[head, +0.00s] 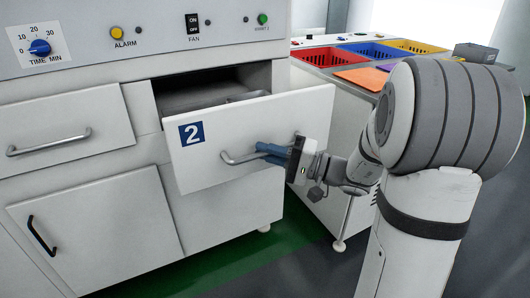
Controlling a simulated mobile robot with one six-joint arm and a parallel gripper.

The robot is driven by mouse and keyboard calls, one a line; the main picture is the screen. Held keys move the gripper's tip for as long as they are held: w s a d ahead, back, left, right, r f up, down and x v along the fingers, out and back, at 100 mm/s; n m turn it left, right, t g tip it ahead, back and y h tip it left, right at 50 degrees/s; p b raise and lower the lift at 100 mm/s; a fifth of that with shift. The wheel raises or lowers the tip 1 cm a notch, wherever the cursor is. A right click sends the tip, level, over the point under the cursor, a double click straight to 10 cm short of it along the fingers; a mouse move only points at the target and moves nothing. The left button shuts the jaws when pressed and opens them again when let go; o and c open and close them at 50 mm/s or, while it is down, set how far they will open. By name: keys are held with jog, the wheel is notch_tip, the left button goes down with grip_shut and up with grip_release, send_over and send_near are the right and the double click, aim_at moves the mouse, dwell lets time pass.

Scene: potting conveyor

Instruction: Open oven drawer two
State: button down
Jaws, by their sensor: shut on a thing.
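Oven drawer two (205,165) has a white front with a blue "2" label and stands pulled out of the white oven cabinet (140,60). A dark gap shows above and behind its front. Its metal bar handle (236,160) runs across the front. My gripper (270,153) has its blue fingers shut on the right part of this handle. The fingers hide part of the bar. Most of the drawer's inside is hidden behind its front.
A closed drawer (70,120) is at the left, with a closed door (100,225) below it. Red (322,57), blue (373,50) and yellow (415,46) bins stand on a bench behind my arm at the right. Floor in front of the drawer looks clear.

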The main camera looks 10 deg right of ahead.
jog(key=c, duration=1.5)
grip_release()
jog(key=shift+o, duration=0.2)
jog(key=p+v, duration=0.1)
jog(key=v, duration=0.6)
jog(key=shift+d, duration=0.35)
jog(key=shift+s+f, duration=0.1)
jog(key=shift+s, duration=0.05)
jog(key=s+a+r+n+g+h+p, duration=0.2)
jog(key=s+a+r+g+h+p, duration=0.6)
jog(key=s+p, duration=0.5)
jog(key=s+d+r+n+t+h+p, duration=0.1)
jog(key=s+d+r+h+p, duration=0.2)
jog(key=r+h+p, duration=0.6)
notch_tip(320, 180, up, 3)
jog(key=d+p, duration=0.2)
jog(key=p, duration=0.3)
jog(key=shift+d+f+n+t, duration=0.2)
jog(key=shift+d+n+t, duration=0.05)
jog(key=shift+n+t, duration=0.15)
